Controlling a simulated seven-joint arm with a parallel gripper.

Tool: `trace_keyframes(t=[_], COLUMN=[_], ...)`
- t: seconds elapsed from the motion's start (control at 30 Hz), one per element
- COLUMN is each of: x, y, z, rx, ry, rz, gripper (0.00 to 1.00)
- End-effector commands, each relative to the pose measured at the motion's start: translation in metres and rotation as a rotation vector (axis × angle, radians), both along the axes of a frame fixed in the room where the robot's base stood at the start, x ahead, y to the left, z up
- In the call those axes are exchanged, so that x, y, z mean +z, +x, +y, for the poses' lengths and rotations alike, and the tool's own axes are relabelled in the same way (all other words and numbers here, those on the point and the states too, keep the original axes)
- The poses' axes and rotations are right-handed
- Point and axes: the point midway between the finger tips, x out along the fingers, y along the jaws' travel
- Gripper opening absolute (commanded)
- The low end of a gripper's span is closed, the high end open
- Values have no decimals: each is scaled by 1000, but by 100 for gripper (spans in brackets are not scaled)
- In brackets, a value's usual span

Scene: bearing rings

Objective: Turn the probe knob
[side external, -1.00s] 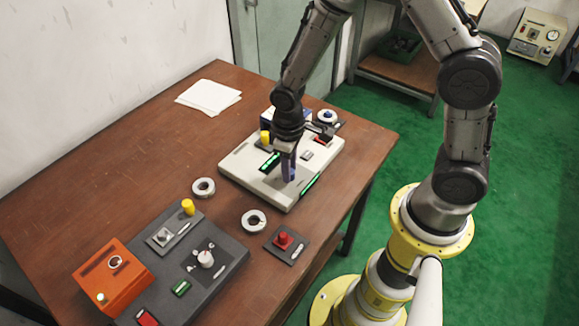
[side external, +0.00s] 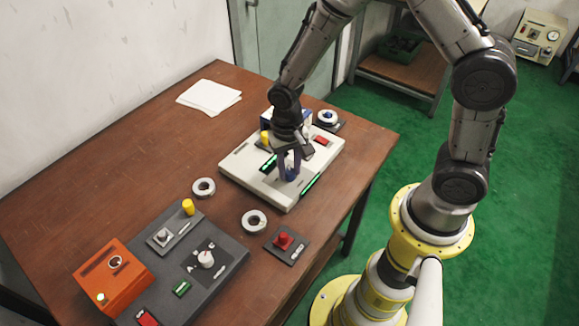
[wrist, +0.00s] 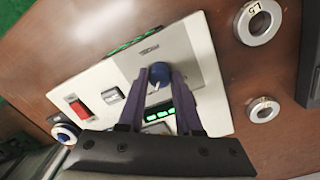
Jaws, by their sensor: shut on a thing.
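The blue knob (side external: 291,174) stands on the near part of the white panel (side external: 255,180). It also shows in the wrist view (wrist: 159,75). My gripper (wrist: 160,78) points down at it, with one dark finger on each side, and is shut on the knob. In the side view, my gripper (side external: 290,172) partly covers the knob. The panel also carries a lit green display (wrist: 159,114), a small grey switch (wrist: 113,95) and a red switch (wrist: 78,106). The knob's pointer and the small label near it are not readable.
Two pale rings (side external: 204,187) (side external: 254,221) lie on the brown table beside the panel. A grey console (side external: 222,273), an orange box (side external: 112,274) and a red knob on a small plate (side external: 284,239) stand at the near side. White paper (side external: 208,96) lies at the back.

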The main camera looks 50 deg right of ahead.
Motion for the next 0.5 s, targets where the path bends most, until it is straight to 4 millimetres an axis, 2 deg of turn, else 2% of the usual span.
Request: trace_keyframes(t=[0.5], x=[1], y=[0], z=[0], rx=[-61], ry=[0], rz=[1], gripper=[0])
